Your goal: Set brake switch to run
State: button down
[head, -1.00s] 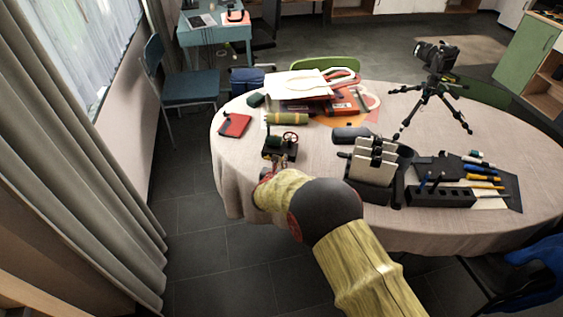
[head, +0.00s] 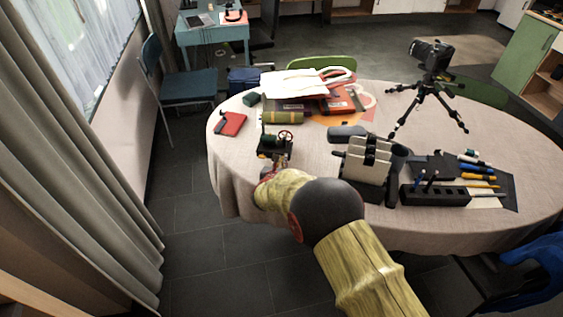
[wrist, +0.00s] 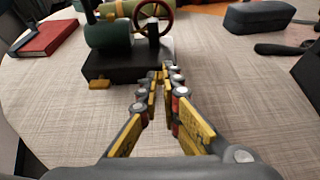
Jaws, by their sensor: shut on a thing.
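A small machine with a black base (head: 265,155), a dark green cylinder and a red spoked wheel stands near the table's left front edge. In the wrist view the green cylinder (wrist: 108,35), the red wheel (wrist: 153,15) and the black base (wrist: 125,66) show just ahead of my gripper (wrist: 163,72). A small yellow tab (wrist: 99,85) sticks out at the base's front left. My gripper, also in the head view (head: 278,164), has its fingertips closed together at the base's front right. The brake switch appears to be between them, mostly hidden by the fingers.
A red notebook (head: 231,124) lies left of the machine and an olive cylinder (head: 283,117) behind it. A dark case (head: 347,133), a cream-and-black stand (head: 367,160) and a black pen block (head: 434,196) are to the right. A camera tripod (head: 428,95) stands farther back. Bare tablecloth surrounds the machine.

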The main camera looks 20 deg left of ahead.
jog(key=shift+d, duration=0.5)
jog(key=shift+a, duration=0.25)
jog(key=c, duration=2)
grip_release()
jog(key=shift+d, duration=0.1)
jog(key=v, duration=1.2)
